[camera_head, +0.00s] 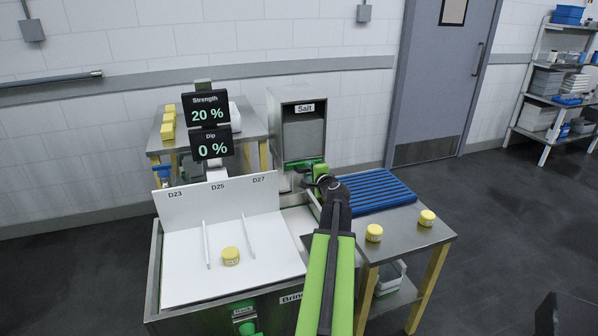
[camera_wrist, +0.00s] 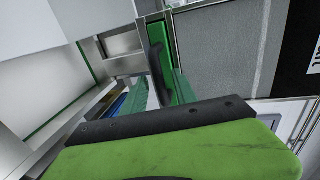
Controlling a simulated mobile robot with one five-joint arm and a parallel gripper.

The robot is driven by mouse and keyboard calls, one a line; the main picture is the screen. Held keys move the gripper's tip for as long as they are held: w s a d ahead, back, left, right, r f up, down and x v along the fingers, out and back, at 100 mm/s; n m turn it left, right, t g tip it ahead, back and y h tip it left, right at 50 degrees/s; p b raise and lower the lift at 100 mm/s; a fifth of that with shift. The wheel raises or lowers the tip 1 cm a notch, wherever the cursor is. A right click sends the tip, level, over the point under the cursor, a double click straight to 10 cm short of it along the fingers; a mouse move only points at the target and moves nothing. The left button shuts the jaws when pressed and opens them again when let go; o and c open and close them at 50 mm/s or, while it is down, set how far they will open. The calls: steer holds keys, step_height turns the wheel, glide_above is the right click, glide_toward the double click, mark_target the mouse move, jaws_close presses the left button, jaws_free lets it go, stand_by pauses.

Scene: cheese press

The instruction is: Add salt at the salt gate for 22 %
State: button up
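The salt hopper (camera_head: 303,125) is a steel box with a Salt label and a grey front panel, behind the brine tank. Its green gate (camera_head: 304,163) is at the bottom. The wrist view shows a green plate with a black handle (camera_wrist: 160,68) beside the grey panel. The Strength display (camera_head: 206,109) reads 20 % and the Dip display (camera_head: 212,146) reads 0 %. My gripper (camera_head: 322,178) is just below and right of the gate. In the wrist view its green and black part fills the bottom; whether it touches the handle is not clear.
The white-topped brine tank (camera_head: 188,262) has lanes D23, D25 and D27, with one yellow cheese (camera_head: 231,256) in the middle. A steel table (camera_head: 400,232) at right holds a blue rack (camera_head: 368,190) and two yellow cheeses (camera_head: 374,233). More cheeses (camera_head: 168,130) stand behind left.

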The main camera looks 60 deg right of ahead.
steer(key=shift+d, duration=0.1)
steer(key=shift+w, duration=0.15)
jaws_close()
steer(key=shift+w+a, duration=0.1)
steer(key=shift+a, duration=0.15)
stand_by(1.0)
